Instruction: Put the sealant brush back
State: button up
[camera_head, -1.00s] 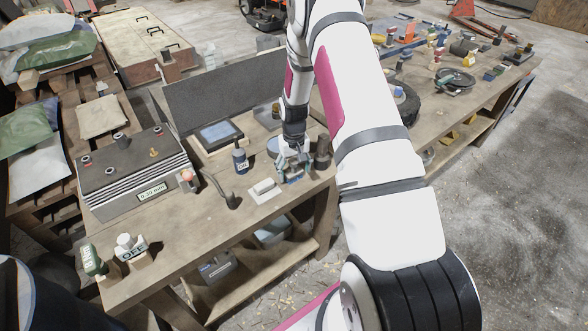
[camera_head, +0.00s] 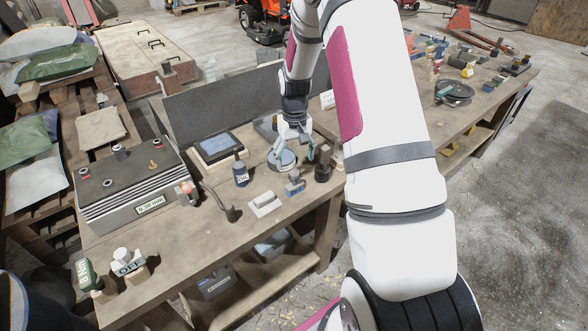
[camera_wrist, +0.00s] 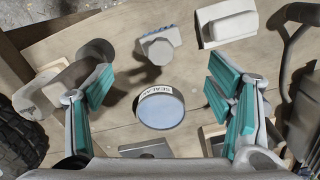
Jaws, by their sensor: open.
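A small grey and blue piece, seemingly the sealant brush (camera_head: 295,185), rests on the workbench near its front edge. In the wrist view this piece (camera_wrist: 158,48) shows a rounded grey knob and a blue edge, beyond my fingertips. A round tin with a pale blue top (camera_head: 284,160) stands behind it; the tin's label (camera_wrist: 160,108) reads SEALANT in the wrist view. My gripper (camera_head: 293,156) is open and empty above the tin. Its teal-padded fingers (camera_wrist: 162,96) are spread on either side of the tin, apart from it.
A dark cylinder (camera_head: 323,163) stands close to my gripper's right side. A white block (camera_head: 265,204), a dark blue bottle (camera_head: 240,172) and a screen device (camera_head: 218,147) are to the left. A grey box (camera_head: 133,185) fills the bench's left part.

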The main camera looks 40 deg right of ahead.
jog(key=shift+r, duration=0.75)
jog(key=s+a+r+n+t, duration=0.1)
jog(key=s+a+r, duration=0.1)
jog(key=a+r, duration=0.35)
jog(key=s+a+r+t, duration=0.1)
jog(key=s+a+r, duration=0.1)
jog(key=r, duration=0.6)
jog(key=s+a+r+n, duration=0.1)
jog(key=s+a+r, duration=0.2)
jog(key=r, duration=0.4)
jog(key=s+a+r+t, duration=0.1)
jog(key=s+a+r, duration=0.1)
jog(key=s, duration=0.4)
jog(key=s+a+r+n+t, duration=0.1)
jog(key=s+a+r, duration=0.2)
jog(key=s, duration=0.3)
jog(key=s+a+r+t, duration=0.1)
jog(key=s+a+r, duration=0.2)
jog(key=s, duration=0.3)
jog(key=shift+s+a+r, duration=0.15)
jog(key=shift+s+a, duration=0.25)
jog(key=shift+a, duration=0.4)
jog(key=shift+d, duration=0.1)
